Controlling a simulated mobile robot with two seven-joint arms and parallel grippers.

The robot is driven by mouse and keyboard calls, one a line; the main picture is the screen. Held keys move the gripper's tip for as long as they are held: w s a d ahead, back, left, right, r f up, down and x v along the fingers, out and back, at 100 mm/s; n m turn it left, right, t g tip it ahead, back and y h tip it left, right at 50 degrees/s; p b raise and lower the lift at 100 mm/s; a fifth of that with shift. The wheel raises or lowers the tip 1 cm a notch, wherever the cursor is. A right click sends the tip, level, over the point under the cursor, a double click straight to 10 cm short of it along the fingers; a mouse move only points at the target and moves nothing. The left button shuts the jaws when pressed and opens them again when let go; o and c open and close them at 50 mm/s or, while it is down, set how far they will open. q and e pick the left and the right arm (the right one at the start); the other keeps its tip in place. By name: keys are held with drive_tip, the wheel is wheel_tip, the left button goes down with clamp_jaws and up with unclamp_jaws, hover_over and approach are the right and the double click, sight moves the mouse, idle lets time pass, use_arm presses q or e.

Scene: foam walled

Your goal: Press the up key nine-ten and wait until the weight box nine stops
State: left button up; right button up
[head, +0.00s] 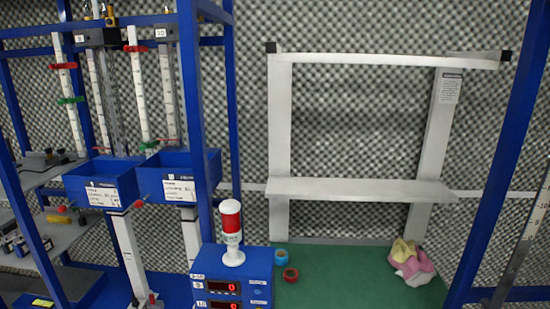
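The blue control box (258,258) stands at the lower middle, with a label at its upper left that seems to read 9-10. It has two red displays, the upper (225,287) and the lower (222,305), both seeming to show 0. The box is cut off by the bottom edge, and I cannot make out the up key. A red and white beacon lamp (231,222) stands on top. The left blue weight box (122,176), apparently nine, hangs beside the right one (152,184), apparently ten, at about the same height. Neither of my grippers is in view.
Blue frame posts stand at the left post (190,100) and the right post (510,150). A teal tape roll (281,258) and a red roll (290,274) lie right of the control box. Crumpled cloths (410,262) lie further right. The green surface (340,275) between is clear.

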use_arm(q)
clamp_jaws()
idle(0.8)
